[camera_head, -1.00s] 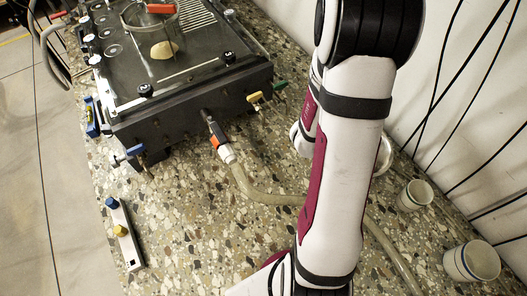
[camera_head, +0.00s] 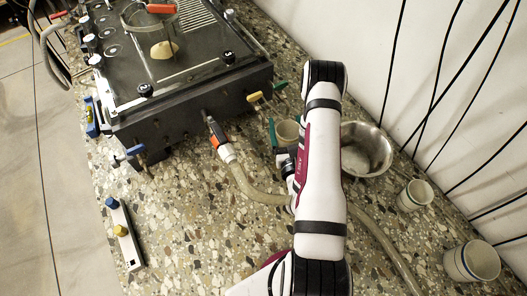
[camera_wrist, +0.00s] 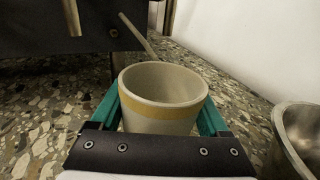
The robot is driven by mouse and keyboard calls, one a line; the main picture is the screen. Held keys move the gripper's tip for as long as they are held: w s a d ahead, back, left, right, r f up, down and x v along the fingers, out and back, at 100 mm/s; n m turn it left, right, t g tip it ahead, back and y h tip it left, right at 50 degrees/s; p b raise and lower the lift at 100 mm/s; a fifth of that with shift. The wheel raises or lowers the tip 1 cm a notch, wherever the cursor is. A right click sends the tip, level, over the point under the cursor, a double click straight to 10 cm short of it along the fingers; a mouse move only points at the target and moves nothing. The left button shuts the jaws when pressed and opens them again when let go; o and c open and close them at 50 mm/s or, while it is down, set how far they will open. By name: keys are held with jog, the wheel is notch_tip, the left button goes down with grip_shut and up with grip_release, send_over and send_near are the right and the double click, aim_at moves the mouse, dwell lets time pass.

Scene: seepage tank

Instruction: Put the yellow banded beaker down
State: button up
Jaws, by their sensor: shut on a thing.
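The yellow banded beaker (camera_wrist: 163,110) is a pale, open-topped cup with a yellow band below its rim. In the wrist view it sits upright between the green fingers of my gripper (camera_wrist: 160,116), which is shut on it. In the head view the beaker (camera_head: 288,131) shows just right of the tank's front corner, with a green finger (camera_head: 272,132) at its left side. My arm hides its lower part there. I cannot tell whether its base touches the counter.
A steel bowl (camera_head: 378,157) stands close to the right of the beaker. The black tank (camera_head: 185,105) is to the left, and a hose (camera_head: 250,188) runs in front. Two pale cups (camera_head: 413,195) (camera_head: 472,262) stand along the wall side.

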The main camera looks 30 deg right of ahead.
jog(key=w+a+n+y, duration=0.1)
jog(key=a+r+n+t+y, duration=0.1)
jog(key=a, duration=0.1)
jog(key=w+a+t+y, duration=0.1)
jog(key=a, duration=0.1)
jog(key=shift+w+a+r+n+y, duration=0.2)
jog(key=shift+w+a+n+y, duration=0.1)
jog(key=shift+n+y, duration=0.1)
jog(key=r+n+y, duration=0.1)
jog(key=w+a+r+n+y, duration=0.1)
jog(key=r, duration=0.1)
jog(key=shift+a+y, duration=0.15)
jog(key=shift+y, duration=0.25)
notch_tip(320, 180, down, 8)
jog(key=shift+a+r, duration=0.1)
jog(key=o, duration=1.2)
